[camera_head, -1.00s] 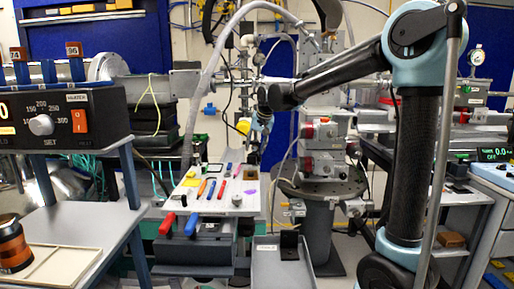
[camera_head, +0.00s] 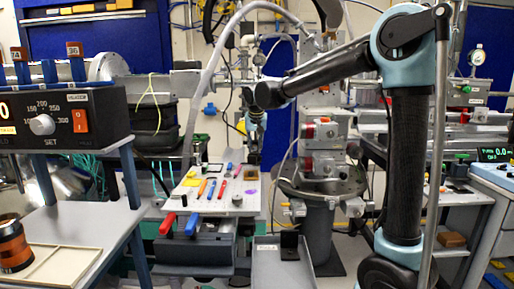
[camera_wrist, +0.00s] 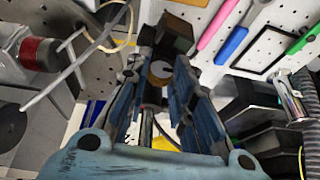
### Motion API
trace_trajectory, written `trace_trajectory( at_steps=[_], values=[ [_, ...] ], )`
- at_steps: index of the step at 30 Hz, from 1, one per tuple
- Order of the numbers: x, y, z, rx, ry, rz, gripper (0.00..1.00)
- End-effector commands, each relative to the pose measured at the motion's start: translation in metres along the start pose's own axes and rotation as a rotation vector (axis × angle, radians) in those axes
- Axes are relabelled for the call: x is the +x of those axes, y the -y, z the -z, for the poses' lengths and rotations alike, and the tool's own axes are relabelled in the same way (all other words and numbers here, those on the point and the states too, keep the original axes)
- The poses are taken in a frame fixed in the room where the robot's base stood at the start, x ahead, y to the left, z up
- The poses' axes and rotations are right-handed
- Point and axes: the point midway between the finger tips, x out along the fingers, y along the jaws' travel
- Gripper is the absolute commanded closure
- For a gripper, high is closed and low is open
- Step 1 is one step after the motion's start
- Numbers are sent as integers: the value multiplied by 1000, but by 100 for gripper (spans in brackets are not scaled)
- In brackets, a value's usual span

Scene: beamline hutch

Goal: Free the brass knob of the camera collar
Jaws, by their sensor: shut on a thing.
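My gripper (camera_wrist: 162,82) reaches down over the perforated board in the wrist view, with its blue-grey fingers closed in around a small round piece. This piece looks like the brass knob (camera_wrist: 161,69), with a pale brass and grey face, and the fingers hide its sides. A dark block with a brown top (camera_wrist: 174,36) is just beyond the fingertips. The camera collar cannot be made out clearly. In the head view my gripper (camera_head: 253,150) is a small dark shape above the back of the board, and the knob is hidden there.
The white perforated board (camera_head: 222,208) carries several pens and small tools. To its right a round grey stage (camera_head: 322,187) bears a red and grey instrument (camera_head: 322,145). A large grey hose (camera_head: 205,90) arches over the board's left side. An open grey tray (camera_head: 283,268) is in front.

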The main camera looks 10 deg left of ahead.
Motion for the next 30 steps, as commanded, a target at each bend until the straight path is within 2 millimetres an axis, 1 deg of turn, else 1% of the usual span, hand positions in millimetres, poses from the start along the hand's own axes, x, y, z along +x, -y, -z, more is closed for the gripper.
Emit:
trace_trajectory(
  at_steps=[4, 13, 14, 15, 16, 17, 26, 30],
  values=[
    [0, 0, 0, -20, 1, -51, 100],
    [0, 0, 0, -21, 0, -59, 100],
    [0, 0, 0, -21, 0, -59, 76],
    [0, 0, 0, -21, 0, -59, 67],
    [0, 0, 0, -21, 0, -58, 60],
    [0, 0, 0, -21, 0, -58, 58],
    [-1, 1, 0, -21, 0, -57, 58],
    [-8, 1, 0, -22, 0, -56, 58]
  ],
)
